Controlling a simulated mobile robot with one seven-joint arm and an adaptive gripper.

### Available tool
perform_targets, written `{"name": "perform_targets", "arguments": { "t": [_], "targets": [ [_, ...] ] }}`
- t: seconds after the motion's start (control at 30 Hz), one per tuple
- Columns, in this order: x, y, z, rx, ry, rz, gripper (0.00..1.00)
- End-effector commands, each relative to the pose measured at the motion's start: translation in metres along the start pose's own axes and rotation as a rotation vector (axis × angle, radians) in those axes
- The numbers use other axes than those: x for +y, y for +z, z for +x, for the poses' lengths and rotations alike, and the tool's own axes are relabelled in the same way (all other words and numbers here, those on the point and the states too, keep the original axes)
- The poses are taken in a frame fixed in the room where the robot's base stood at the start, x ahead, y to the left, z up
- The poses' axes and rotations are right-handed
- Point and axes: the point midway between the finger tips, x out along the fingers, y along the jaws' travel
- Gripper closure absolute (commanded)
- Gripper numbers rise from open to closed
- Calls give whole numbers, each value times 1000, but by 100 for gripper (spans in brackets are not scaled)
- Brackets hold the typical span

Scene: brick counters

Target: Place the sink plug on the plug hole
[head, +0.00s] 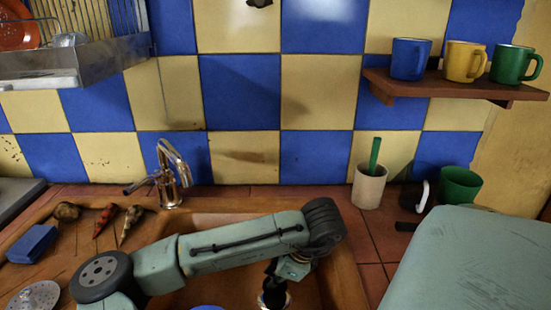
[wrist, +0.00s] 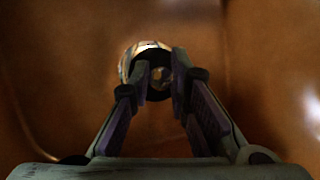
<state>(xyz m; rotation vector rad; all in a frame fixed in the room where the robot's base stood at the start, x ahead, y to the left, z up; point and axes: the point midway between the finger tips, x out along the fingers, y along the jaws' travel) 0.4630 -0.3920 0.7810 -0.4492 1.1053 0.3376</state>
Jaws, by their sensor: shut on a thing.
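My gripper (wrist: 163,76) reaches down into the orange-brown sink basin (head: 215,219). Its two fingers are closed on a small dark thing, which I take to be the sink plug (wrist: 159,94), mostly hidden by the fingertips. The shiny metal ring of the plug hole (wrist: 127,62) shows around and behind the fingertips in the wrist view. In the head view the ring (head: 263,301) shows at the bottom edge under my gripper. I cannot tell whether the plug touches the ring.
A chrome tap (head: 172,180) stands behind the basin. Left of it lie a blue sponge (head: 32,244), several small items and a metal strainer (head: 37,296). A beige cup (head: 368,187) and a green cup (head: 459,187) stand right. A mug shelf (head: 450,86) hangs above.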

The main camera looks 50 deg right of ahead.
Motion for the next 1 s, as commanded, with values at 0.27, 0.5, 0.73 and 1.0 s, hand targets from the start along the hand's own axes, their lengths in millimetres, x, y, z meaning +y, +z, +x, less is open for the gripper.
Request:
{"name": "perform_targets", "arguments": {
  "t": [0.27, 0.5, 0.73, 1.0],
  "targets": [
    [7, -13, 33, 0, 1, 1, 100],
    [8, -16, 39, 1, -2, 1, 100],
    [8, -17, 41, 1, -1, 2, 81],
    [8, -17, 41, 0, -1, 2, 63]
  ]
}}
